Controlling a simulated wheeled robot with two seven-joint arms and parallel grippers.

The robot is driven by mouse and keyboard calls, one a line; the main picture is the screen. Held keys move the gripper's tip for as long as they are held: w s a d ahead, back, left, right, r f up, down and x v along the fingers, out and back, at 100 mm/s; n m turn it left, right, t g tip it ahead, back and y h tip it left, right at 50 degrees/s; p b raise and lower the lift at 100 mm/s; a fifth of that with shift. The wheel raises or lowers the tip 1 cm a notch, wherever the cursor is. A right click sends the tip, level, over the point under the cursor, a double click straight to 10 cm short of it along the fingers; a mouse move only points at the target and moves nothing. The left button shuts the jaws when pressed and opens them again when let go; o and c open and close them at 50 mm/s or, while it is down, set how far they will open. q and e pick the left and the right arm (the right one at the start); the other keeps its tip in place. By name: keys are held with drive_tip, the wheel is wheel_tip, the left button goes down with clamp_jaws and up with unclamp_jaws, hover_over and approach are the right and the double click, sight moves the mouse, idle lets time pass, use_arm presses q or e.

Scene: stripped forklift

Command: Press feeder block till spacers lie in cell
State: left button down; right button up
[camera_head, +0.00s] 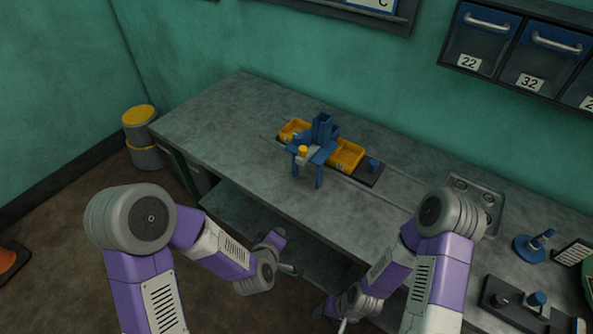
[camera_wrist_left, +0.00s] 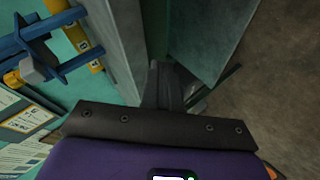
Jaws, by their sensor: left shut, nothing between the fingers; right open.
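A blue feeder stand (camera_head: 323,127) with an upright hopper stands on the grey workbench, its legs toward the front edge. A small grey block with a yellow knob (camera_head: 303,150) sits on its front; I take it for the feeder block. It also shows in the left wrist view (camera_wrist_left: 37,68). I cannot make out any spacers. My left gripper (camera_head: 292,269) is shut and empty, low in front of the bench, apart from the feeder. My right gripper (camera_head: 342,326) is open at the bottom edge, partly cut off.
A small blue piece (camera_head: 374,165) stands right of the right bin on a dark strip. A grey tray (camera_head: 474,198) and blue-handled fixtures (camera_head: 535,245) lie farther right. The bench's left part (camera_head: 225,115) is clear. A lower shelf (camera_head: 235,208) lies below the front edge.

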use_arm(q)
wheel_tip(320, 180, up, 16)
drive_tip(key=d+n+t+y+b, duration=0.2)
drive_tip(key=n+t, duration=0.5)
drive_tip(key=shift+r+n+b, duration=0.25)
drive_tip(key=shift+n+b, duration=0.05)
drive_tip(key=shift+b, duration=0.1)
use_arm(e)
wheel_tip(320, 180, down, 4)
use_arm(q)
drive_tip(key=shift+d, duration=0.1)
drive_tip(key=w+d, duration=0.3)
drive_tip(key=w, duration=0.9)
drive_tip(key=shift+w+d+p, duration=0.15)
drive_tip(key=shift+w+p, duration=0.15)
use_arm(e)
drive_tip(key=shift+r, duration=0.3)
